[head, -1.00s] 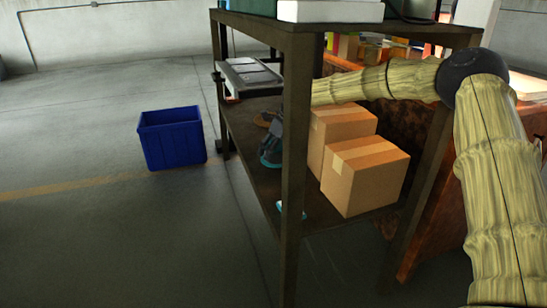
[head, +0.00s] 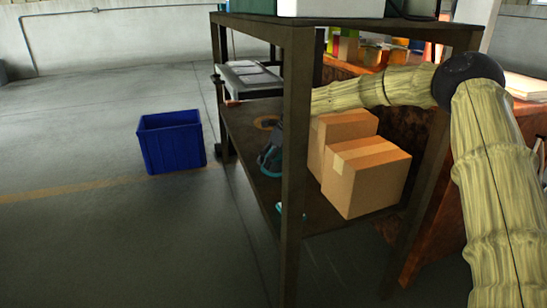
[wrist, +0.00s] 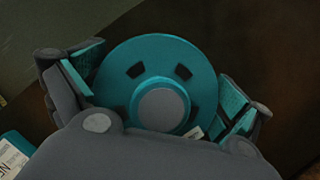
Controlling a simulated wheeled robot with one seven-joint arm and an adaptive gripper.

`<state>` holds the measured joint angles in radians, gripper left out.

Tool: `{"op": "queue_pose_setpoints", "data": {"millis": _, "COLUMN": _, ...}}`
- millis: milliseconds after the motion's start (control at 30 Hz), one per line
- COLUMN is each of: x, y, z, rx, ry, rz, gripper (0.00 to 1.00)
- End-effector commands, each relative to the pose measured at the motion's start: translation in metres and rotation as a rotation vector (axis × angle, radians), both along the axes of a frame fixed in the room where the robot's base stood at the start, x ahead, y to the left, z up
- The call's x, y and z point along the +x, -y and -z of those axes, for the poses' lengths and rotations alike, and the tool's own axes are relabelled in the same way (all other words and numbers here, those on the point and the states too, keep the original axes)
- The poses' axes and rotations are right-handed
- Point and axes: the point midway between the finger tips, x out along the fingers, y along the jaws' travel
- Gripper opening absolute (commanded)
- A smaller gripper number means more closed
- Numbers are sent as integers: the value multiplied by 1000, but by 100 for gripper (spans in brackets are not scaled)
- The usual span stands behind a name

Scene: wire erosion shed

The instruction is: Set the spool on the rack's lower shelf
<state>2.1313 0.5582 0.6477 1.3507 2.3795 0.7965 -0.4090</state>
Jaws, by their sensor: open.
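A teal spool (wrist: 160,62) with a grey round hub and dark slots shows in the wrist view over a dark brown surface. My gripper (wrist: 156,92) is open, with its teal-padded fingers apart on either side of the spool. In the head view my gripper (head: 270,160) is low over the lower shelf (head: 330,217) of the dark rack (head: 294,140), just left of the near post. A teal edge shows there; I cannot tell spool from finger pads. Whether the pads touch the spool is unclear.
Two cardboard boxes (head: 366,180) stand on the lower shelf, right of my gripper. A tan ring (head: 267,123) lies behind it, and a small teal item (head: 290,210) is partly hidden by the post. A blue bin (head: 171,141) stands on open floor to the left.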

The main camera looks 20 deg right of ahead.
Motion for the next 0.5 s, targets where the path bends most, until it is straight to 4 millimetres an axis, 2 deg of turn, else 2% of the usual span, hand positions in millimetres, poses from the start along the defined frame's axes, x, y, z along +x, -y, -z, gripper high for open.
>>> {"op": "queue_pose_setpoints", "data": {"millis": 133, "x": 0, "y": 0, "z": -1, "rx": -1, "ry": 1, "rz": 0, "gripper": 100}}
{"op": "queue_pose_setpoints", "data": {"millis": 267, "x": -2, "y": 2, "z": -10, "rx": 1, "ry": 0, "rz": 1, "gripper": 100}}
{"op": "queue_pose_setpoints", "data": {"millis": 500, "x": -10, "y": 9, "z": -38, "rx": 1, "ry": 0, "rz": 0, "gripper": 100}}
